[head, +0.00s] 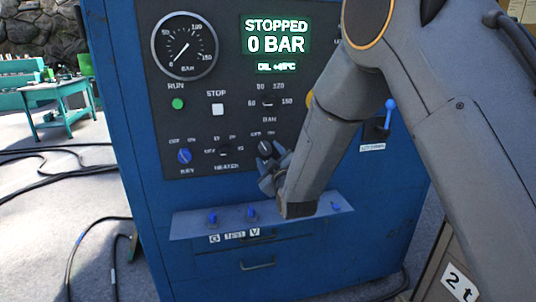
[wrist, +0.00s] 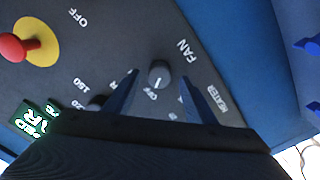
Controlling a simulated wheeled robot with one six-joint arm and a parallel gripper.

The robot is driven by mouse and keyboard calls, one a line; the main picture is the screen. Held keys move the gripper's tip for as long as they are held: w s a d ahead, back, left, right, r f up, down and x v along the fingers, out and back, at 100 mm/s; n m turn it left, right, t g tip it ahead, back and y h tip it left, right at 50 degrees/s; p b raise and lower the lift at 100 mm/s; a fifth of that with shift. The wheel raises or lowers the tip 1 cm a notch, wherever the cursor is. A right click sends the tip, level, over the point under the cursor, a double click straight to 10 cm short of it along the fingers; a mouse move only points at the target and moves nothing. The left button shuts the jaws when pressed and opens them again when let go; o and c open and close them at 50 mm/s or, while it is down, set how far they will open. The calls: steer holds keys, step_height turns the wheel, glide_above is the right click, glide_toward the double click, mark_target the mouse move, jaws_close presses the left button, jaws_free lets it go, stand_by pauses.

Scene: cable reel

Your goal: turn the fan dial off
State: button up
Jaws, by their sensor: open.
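The fan dial (wrist: 160,72) is a small dark round knob on the dark control panel, near the FAN label. In the wrist view its white mark points down toward the OFF label. It also shows in the head view (head: 264,148), just above the fingers, partly crowded by them. My gripper (wrist: 158,77) is open, with one finger on each side of the dial in the wrist view. I cannot tell whether the fingers touch the dial or reach past its face. In the head view my gripper (head: 274,168) is close to the panel.
The heater dial (head: 223,150) and blue key switch (head: 184,156) are left of the fan dial. A pressure dial (head: 267,103) sits above. A shelf (head: 285,221) with blue switches juts out below. A red button (wrist: 17,47) shows in the wrist view. The display (head: 275,36) reads STOPPED, 0 BAR.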

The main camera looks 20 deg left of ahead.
steer(key=shift+b+v, duration=0.3)
steer(key=shift+v, duration=1.8)
